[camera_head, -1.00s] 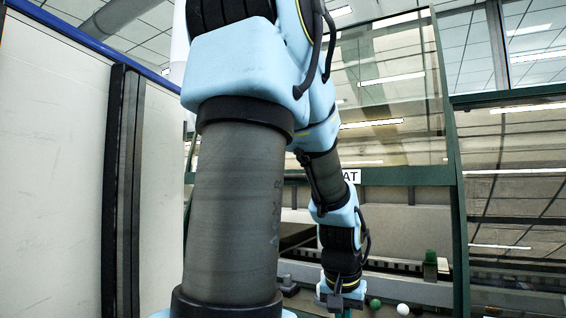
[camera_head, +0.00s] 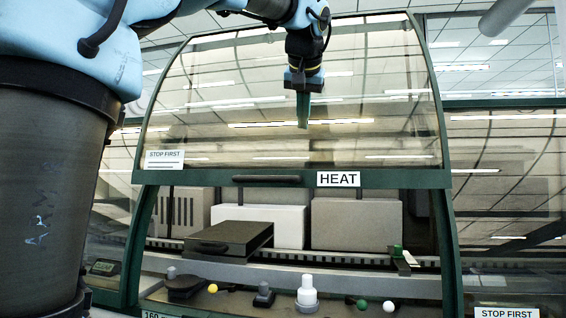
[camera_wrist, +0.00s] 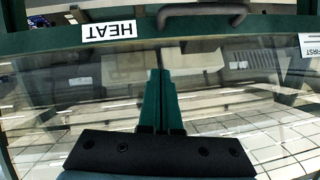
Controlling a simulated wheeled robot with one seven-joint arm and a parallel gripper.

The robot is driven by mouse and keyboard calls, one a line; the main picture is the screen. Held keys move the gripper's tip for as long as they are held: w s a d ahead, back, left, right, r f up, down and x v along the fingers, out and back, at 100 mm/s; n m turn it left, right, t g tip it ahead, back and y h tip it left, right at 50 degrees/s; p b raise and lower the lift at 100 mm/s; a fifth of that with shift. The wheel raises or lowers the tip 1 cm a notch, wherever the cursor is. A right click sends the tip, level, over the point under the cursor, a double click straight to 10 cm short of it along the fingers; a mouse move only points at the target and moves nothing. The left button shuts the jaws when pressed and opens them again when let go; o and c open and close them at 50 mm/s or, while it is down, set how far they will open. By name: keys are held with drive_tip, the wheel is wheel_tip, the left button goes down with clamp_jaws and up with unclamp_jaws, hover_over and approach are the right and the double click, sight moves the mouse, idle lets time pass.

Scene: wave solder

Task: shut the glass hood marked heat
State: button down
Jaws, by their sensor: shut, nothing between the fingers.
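The glass hood marked HEAT (camera_head: 220,95) is a curved pane in a green frame. It stands raised, with an open gap under its bottom rail. The white HEAT label (camera_head: 338,179) sits on that rail, right of a dark bar handle (camera_head: 267,179). In the wrist view the label (camera_wrist: 109,31) is upside down and the handle (camera_wrist: 203,10) is at the top. My gripper (camera_head: 303,125) points down in front of the glass, above the rail; its green fingers (camera_wrist: 160,72) are shut and empty. Whether they touch the glass I cannot tell.
Below the hood are a dark box (camera_head: 230,238), pale boxes (camera_head: 356,224) and a conveyor rail (camera_head: 320,261). A front ledge carries a white beacon-like knob (camera_head: 307,294) and several small coloured knobs. Glass side panels (camera_head: 510,200) flank the hood.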

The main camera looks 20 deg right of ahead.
drive_tip(key=p, duration=0.2)
hover_over(300, 175)
drive_tip(key=s, duration=0.2)
wheel_tip(300, 175, down, 6)
drive_tip(key=f, duration=0.1)
drive_tip(key=w+f, duration=0.1)
drive_tip(key=f, duration=0.2)
drive_tip(key=shift+w+a+f+p, duration=0.1)
drive_tip(key=shift+w+a+p, duration=0.05)
drive_tip(key=shift+w+p, duration=0.15)
drive_tip(key=shift+f, duration=0.1)
